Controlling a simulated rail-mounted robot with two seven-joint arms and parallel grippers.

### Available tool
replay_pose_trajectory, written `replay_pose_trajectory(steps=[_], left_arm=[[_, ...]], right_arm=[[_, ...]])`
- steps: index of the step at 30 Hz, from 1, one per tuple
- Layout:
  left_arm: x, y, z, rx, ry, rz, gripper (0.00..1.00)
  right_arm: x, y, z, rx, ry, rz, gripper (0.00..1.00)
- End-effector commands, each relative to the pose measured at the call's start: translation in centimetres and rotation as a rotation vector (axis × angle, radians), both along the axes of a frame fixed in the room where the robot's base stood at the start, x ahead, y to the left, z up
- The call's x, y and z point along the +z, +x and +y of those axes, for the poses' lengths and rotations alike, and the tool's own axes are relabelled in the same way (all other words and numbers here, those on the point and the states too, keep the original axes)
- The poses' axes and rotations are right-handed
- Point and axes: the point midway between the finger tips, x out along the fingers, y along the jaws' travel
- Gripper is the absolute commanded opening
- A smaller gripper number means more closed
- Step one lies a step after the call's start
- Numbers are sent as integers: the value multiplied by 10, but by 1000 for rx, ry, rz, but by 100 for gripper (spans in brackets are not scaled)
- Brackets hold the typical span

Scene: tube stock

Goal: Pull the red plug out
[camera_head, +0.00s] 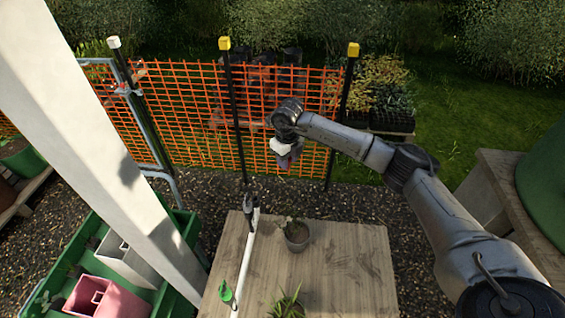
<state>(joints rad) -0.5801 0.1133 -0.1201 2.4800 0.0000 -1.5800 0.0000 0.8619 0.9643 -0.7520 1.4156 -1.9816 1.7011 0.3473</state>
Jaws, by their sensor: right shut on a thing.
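My right gripper (287,158) is in front of the orange mesh fence, beyond the far edge of the wooden table. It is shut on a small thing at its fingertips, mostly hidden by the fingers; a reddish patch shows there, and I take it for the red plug. A white pipe (247,258) runs along the table's left part, with a dark fitting (248,206) at its far end and a green piece (226,292) near its front end. No other red plug can be made out. My left gripper is not in view.
The wooden table (345,265) bears a potted plant (297,236) and another plant (288,303) at its front edge. A green tray (188,226) with a pink container (92,296) lies at left. A pale post (95,130) crosses the left side. The table's right part is clear.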

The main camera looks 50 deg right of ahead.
Motion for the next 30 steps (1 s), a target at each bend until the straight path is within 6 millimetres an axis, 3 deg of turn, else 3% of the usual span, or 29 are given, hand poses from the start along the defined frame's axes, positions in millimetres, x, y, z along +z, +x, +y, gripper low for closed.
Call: replay_pose_trajectory(steps=[14,30], left_arm=[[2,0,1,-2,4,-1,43],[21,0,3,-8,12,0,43]], right_arm=[[3,0,0,0,0,-1,10],[28,0,0,0,0,-1,10]])
